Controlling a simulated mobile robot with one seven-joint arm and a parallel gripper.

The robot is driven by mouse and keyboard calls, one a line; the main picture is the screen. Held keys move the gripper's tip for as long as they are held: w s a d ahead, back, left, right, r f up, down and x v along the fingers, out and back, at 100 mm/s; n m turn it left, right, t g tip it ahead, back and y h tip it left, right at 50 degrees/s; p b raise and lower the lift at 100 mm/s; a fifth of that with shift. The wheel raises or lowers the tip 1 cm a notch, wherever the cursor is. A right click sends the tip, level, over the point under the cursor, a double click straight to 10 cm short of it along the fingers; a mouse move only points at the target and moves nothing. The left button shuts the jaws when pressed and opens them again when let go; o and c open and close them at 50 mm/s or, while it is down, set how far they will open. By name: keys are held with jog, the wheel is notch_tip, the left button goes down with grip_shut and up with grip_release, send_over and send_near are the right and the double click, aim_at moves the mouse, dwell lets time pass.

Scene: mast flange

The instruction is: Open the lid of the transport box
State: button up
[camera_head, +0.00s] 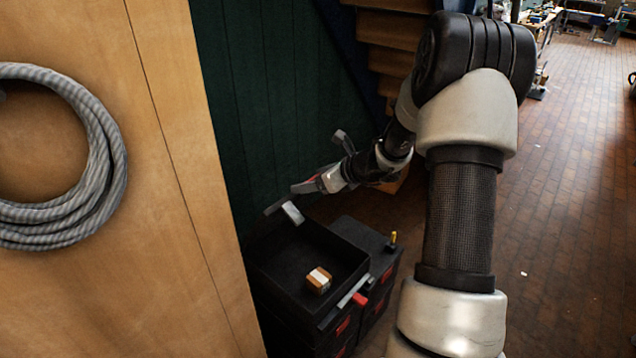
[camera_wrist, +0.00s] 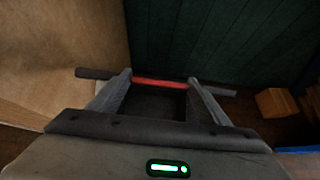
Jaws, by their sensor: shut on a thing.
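The transport box (camera_head: 262,262) is black and stands low beside the wooden panel. Its top is open to view, and a small orange-and-white block (camera_head: 319,280) lies inside. A red latch (camera_head: 360,300) shows at its front edge. My gripper (camera_head: 308,185) is above the far side of the box. In the wrist view its two fingers stand apart, with a red bar (camera_wrist: 160,83) between them. Grey strips reach out past both fingers, apparently the lid's edge and handle. The gripper is shut on this bar. The lid panel is dark and hard to make out against the wall.
A wooden panel (camera_head: 170,200) with a coiled grey hose (camera_head: 105,150) stands close on the left. A dark green wall (camera_head: 275,90) rises behind the box. Wooden steps (camera_head: 388,28) are behind my arm. Brick floor (camera_head: 570,200) is open on the right.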

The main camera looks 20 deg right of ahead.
jog(key=shift+w+r, duration=0.1)
jog(key=o, duration=1.5)
jog(key=v, duration=1.7)
jog(key=shift+r, duration=0.1)
jog(key=shift+d, duration=0.1)
